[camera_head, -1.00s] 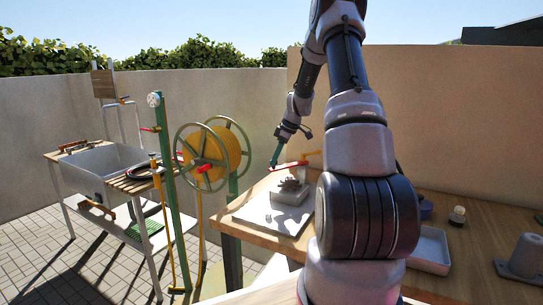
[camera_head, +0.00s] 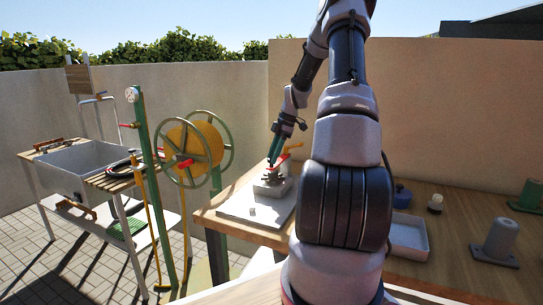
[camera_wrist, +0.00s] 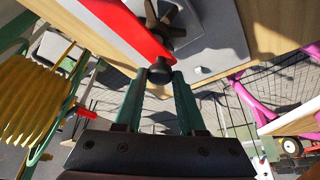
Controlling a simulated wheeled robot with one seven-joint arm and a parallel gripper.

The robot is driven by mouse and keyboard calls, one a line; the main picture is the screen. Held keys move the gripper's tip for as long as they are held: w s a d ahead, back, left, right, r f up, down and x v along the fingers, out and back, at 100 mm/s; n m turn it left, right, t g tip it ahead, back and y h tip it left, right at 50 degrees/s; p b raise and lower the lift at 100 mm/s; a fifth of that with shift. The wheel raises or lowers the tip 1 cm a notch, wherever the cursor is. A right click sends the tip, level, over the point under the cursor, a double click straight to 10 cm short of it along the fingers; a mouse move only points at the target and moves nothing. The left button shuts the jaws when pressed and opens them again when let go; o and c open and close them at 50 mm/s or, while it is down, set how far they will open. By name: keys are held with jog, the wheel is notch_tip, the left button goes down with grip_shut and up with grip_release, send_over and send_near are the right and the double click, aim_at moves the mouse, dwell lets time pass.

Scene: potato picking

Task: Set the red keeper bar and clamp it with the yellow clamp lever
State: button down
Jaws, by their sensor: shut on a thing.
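My gripper (camera_head: 270,163), with dark green fingers, is at the workbench fixture in the head view. In the wrist view the fingertips (camera_wrist: 162,75) are shut on a black knob at the near end of the red keeper bar (camera_wrist: 133,28). The bar reaches away to the upper left, and a small part of it shows red in the head view (camera_head: 277,160). The grey fixture block (camera_head: 272,188) with a dark, star-like part (camera_wrist: 170,20) is under or beside the bar; I cannot tell whether they touch. The yellow-orange clamp lever (camera_head: 292,148) stands up behind the fixture.
The fixture stands on a pale plate (camera_head: 238,208) with a small grey piece (camera_head: 251,210). A white tray (camera_head: 408,249), blue pot (camera_head: 402,195) and grey cylinder on a base (camera_head: 500,240) are to the right. A hose reel (camera_head: 190,150) stands left of the bench.

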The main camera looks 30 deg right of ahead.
jog(key=shift+s+d+f, duration=0.1)
jog(key=shift+d, duration=0.05)
jog(key=c, duration=0.5)
grip_release()
jog(key=shift+d+r, duration=0.1)
jog(key=shift+r, duration=0.3)
jog(key=v, duration=1)
jog(key=shift+s, duration=0.1)
